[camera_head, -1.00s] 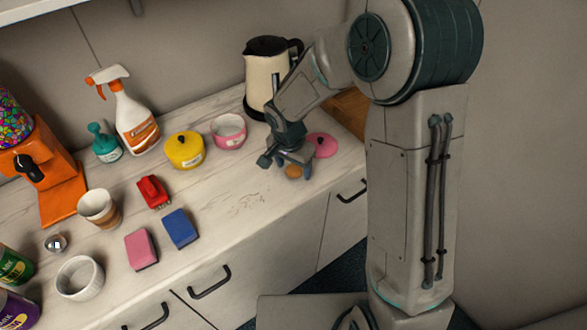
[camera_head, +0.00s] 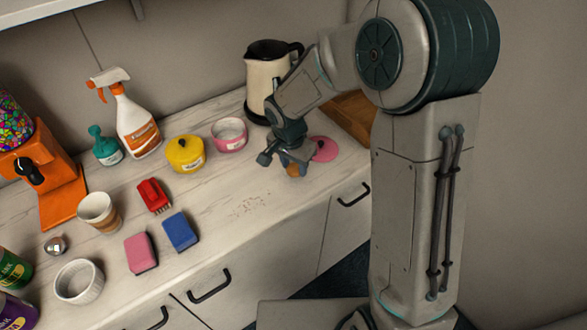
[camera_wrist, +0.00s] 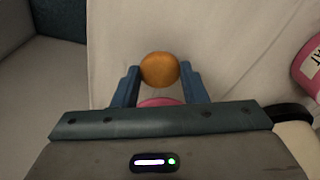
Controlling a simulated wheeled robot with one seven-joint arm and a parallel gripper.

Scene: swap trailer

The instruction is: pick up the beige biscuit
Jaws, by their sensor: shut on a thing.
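The biscuit (camera_wrist: 159,69) is round and golden-beige. In the wrist view it sits between the two blue fingers of my gripper (camera_wrist: 160,84), which are shut on it. In the head view the biscuit (camera_head: 294,171) shows as a small orange-brown patch under my gripper (camera_head: 295,167), low at the right part of the counter. The fingers partly hide it there. I cannot tell whether it touches the counter.
A pink disc (camera_head: 324,149) lies close to the right of my gripper. A pink bowl (camera_head: 229,134), yellow pot (camera_head: 185,154) and kettle (camera_head: 265,80) stand behind and left. Sponges (camera_head: 181,232) lie further left. The counter (camera_head: 270,225) in front is mostly clear, with crumbs.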

